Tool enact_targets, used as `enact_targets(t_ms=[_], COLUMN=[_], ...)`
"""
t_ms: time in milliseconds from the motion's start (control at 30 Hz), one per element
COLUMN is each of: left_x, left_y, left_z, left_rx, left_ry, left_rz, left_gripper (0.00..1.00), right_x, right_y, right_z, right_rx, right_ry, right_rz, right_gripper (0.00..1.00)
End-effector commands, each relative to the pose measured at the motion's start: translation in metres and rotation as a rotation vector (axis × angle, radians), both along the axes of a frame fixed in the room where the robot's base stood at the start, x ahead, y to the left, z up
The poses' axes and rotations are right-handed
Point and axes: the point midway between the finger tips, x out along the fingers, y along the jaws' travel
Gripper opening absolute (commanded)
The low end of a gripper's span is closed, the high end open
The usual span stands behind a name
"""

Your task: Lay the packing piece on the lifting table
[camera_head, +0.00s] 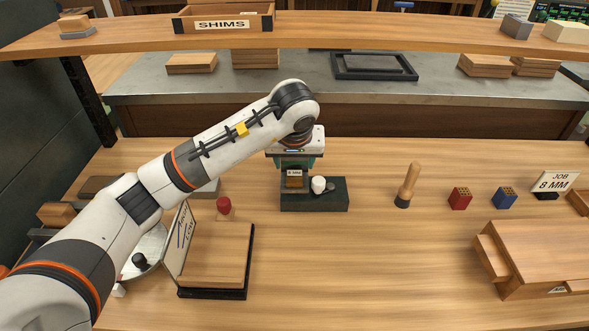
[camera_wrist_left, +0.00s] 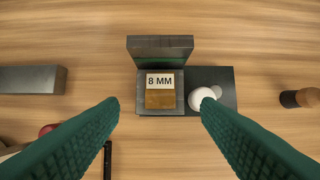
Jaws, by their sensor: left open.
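A small brown block with a white "8 MM" label (camera_head: 294,182) sits in a dark grey holder (camera_head: 330,196) in the middle of the bench; I take it as the packing piece. It also shows in the left wrist view (camera_wrist_left: 160,98), in front of an upright dark wall. A white round knob (camera_head: 318,184) stands beside it. My left gripper (camera_head: 296,165) is open above the block, its green fingers apart on either side of it in the wrist view. A wooden slab on a black base (camera_head: 216,256) stands at the left; I cannot tell whether it is the lifting table.
A red-topped piece (camera_head: 223,206) and a tilted sign (camera_head: 180,241) stand by the slab. A wooden-handled tool (camera_head: 408,185), a red block (camera_head: 460,198), a blue block (camera_head: 505,197) and a "JOB 8 MM" sign (camera_head: 555,182) are to the right. The bench front middle is clear.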

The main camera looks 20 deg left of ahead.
Motion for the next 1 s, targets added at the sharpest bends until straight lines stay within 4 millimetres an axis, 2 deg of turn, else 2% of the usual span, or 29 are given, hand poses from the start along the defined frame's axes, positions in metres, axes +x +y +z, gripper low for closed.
enact_targets(t_ms=[100, 300, 800, 867, 1000], left_x=[-0.008, -0.017, -0.019, -0.019, -0.019], left_y=[-0.003, -0.005, -0.006, -0.006, -0.006], left_z=[0.023, 0.044, 0.048, 0.051, 0.075], left_rx=[0.001, 0.001, 0.0, 0.0, 0.0], left_ry=[-0.005, -0.001, 0.001, 0.0, 0.0], left_rz=[-0.001, 0.0, 0.0, 0.001, 0.001], left_gripper=[0.58, 0.58, 0.58, 0.58, 0.58], right_x=[0.0, 0.0, 0.0, 0.0, 0.0], right_y=[0.0, 0.0, 0.0, -0.001, -0.001], right_z=[-0.001, -0.002, -0.002, 0.001, 0.025], right_rx=[0.0, 0.0, 0.0, 0.0, -0.001], right_ry=[0.0, 0.0, 0.0, 0.0, 0.001], right_rz=[0.0, 0.0, 0.001, 0.001, 0.002], right_gripper=[0.36, 0.36, 0.36, 0.36, 0.36])
